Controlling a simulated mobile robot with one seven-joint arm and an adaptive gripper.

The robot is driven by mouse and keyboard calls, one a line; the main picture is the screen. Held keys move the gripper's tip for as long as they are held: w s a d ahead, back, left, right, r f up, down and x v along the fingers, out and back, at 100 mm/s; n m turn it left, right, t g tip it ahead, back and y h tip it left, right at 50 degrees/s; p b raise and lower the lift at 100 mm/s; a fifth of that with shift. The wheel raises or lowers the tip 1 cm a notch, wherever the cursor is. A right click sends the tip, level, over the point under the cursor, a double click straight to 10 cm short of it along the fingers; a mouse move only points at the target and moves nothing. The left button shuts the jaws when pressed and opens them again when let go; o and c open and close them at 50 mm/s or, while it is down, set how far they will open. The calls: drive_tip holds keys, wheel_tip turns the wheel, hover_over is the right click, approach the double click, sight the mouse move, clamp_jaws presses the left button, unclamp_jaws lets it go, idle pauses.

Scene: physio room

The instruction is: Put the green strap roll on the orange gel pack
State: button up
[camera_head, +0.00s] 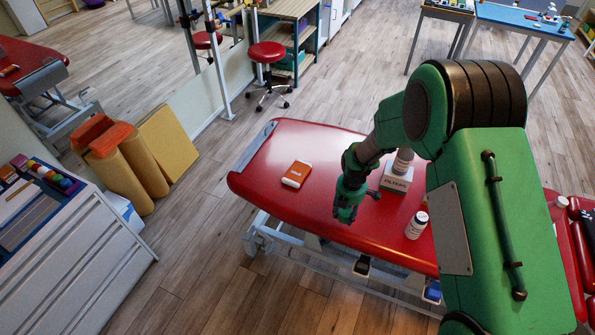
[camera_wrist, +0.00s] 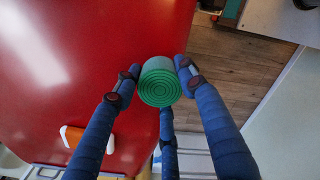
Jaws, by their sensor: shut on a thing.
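The green strap roll (camera_wrist: 160,84) shows end-on in the wrist view, its spiral of layers facing the camera. My gripper (camera_wrist: 157,78) is shut on it, with blue fingers at its left and right sides and another below. In the head view my gripper (camera_head: 347,212) is over the front part of the red treatment table (camera_head: 270,198), and the roll cannot be told apart from it there.
Another white bottle (camera_head: 416,225) stands nearer the table's front edge. The table top around the gel pack is clear. A red stool (camera_head: 267,53) stands behind.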

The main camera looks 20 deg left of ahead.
drive_tip(key=s+a+r+m+p, duration=0.1)
drive_tip(key=a, duration=1.3)
drive_tip(key=shift+s+a+r, duration=0.2)
drive_tip(key=shift+s+a, duration=0.05)
drive_tip(key=shift+a, duration=0.1)
drive_tip(key=b, duration=0.1)
hover_over(298, 183)
drive_tip(key=shift+a+f, duration=0.1)
drive_tip(key=shift+f, duration=0.65)
drive_tip(key=shift+f+b, duration=0.55)
drive_tip(key=shift+f, duration=1.15)
drive_tip(key=shift+f, duration=0.15)
drive_tip(key=o, duration=1.1)
drive_tip(key=shift+o, duration=0.2)
